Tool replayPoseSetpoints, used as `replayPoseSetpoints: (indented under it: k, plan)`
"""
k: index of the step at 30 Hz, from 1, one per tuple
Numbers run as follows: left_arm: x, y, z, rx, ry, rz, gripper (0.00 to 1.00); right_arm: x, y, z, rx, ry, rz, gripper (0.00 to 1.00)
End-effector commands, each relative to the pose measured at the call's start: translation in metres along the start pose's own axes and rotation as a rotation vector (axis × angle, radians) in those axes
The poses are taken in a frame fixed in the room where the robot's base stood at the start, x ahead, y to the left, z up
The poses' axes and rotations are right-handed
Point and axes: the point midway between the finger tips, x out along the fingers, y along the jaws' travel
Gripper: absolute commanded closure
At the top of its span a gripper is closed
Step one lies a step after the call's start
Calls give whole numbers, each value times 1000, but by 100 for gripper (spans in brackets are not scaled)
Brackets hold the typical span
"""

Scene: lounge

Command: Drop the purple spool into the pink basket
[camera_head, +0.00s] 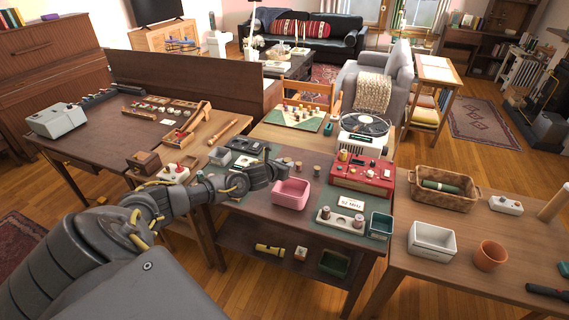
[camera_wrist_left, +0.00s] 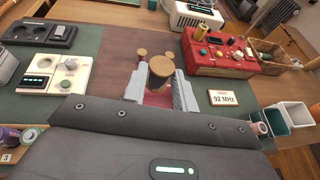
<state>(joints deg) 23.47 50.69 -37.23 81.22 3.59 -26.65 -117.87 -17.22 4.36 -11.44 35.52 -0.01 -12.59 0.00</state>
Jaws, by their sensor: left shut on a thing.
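My left gripper (camera_wrist_left: 160,91) is shut on a wooden-topped spool (camera_wrist_left: 159,67). The spool's body is dark and mostly hidden between the fingers, so its colour is hard to tell. In the head view my left gripper (camera_head: 280,172) is just behind the pink basket (camera_head: 291,195), near its back left rim. In the wrist view a strip of the pink basket (camera_wrist_left: 156,99) shows between and below the fingers, and the rest is hidden by my gripper body. My right gripper is not in view.
Other wooden-topped spools (camera_head: 317,170) stand behind the basket. A red radio (camera_head: 362,179) is to its right, with a card (camera_head: 351,203) in front. A white holder (camera_head: 340,221) with spools and a teal bin (camera_head: 380,225) are at the front right. Black and white devices lie to the left.

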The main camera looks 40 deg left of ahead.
Motion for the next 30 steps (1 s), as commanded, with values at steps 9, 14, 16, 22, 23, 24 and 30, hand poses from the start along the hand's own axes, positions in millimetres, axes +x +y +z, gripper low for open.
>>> replayPoseSetpoints:
  k: [9,14,16,22,23,24,30]
  plan:
    - [14,-1,-34,-1,1,0,94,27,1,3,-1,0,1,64]
    - [20,0,-48,-1,0,1,94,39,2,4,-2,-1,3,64]
    - [21,0,-51,-1,0,1,94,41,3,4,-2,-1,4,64]
    - [21,0,-52,-1,-1,1,94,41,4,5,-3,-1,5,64]
    - [21,0,-51,-1,-1,1,94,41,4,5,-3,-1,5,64]
    - [21,0,-52,-1,0,1,94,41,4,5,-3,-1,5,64]
    - [21,0,-52,-1,0,1,50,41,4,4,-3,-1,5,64]
